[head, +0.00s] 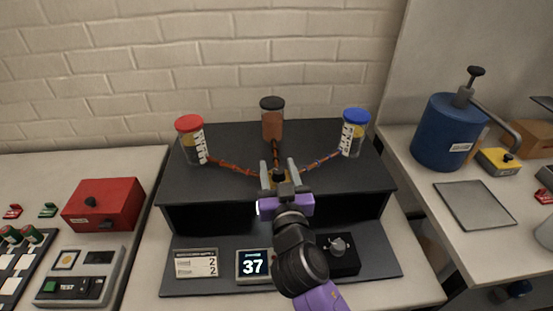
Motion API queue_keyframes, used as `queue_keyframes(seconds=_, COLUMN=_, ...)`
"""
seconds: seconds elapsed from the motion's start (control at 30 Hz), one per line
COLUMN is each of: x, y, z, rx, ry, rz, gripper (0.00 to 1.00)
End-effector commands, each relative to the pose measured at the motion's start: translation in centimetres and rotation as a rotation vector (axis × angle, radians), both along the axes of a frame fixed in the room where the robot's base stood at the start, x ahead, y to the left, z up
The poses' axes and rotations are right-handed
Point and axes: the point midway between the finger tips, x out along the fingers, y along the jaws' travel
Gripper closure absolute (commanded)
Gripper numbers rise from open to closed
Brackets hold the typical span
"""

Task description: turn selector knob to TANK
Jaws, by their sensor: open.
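The selector knob (338,246) is a grey knob on a black box at the front right of the bench, just right of my forearm. Its markings are too small to read, so I cannot tell which position it points at. My gripper (279,176) is open, with its two light grey fingers apart. It is over the black raised shelf, farther back than the knob and to its left. A small yellow and dark piece shows between or behind the fingers, where the tubes meet; I cannot tell whether it touches them.
Jars with red (190,124), black (272,104) and blue (355,116) lids stand on the black shelf (225,135), with tubes running to the middle. A red box (103,204) is left; a blue pump canister (448,132) is right.

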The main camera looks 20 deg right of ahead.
Motion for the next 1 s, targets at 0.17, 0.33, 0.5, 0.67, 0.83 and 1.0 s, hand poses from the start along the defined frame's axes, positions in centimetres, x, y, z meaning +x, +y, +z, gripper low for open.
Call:
queue_keyframes(seconds=0.17, x=1.6, y=-0.4, z=0.1, rx=0.001, ry=0.001, rz=-0.001, gripper=0.51)
queue_keyframes(seconds=0.33, x=1.9, y=-0.5, z=0.0, rx=0.0, ry=0.0, rz=0.001, gripper=0.51)
queue_keyframes(seconds=0.5, x=1.9, y=-0.5, z=0.0, rx=0.0, ry=0.0, rz=0.001, gripper=0.51)
queue_keyframes(seconds=0.67, x=1.9, y=-0.5, z=0.0, rx=0.0, ry=0.0, rz=0.001, gripper=0.83)
queue_keyframes(seconds=0.83, x=1.9, y=-0.5, z=0.0, rx=0.0, ry=0.0, rz=0.001, gripper=1.0)
queue_keyframes(seconds=1.0, x=1.9, y=-0.5, z=-0.1, rx=0.0, ry=-0.001, rz=-0.005, gripper=1.0)
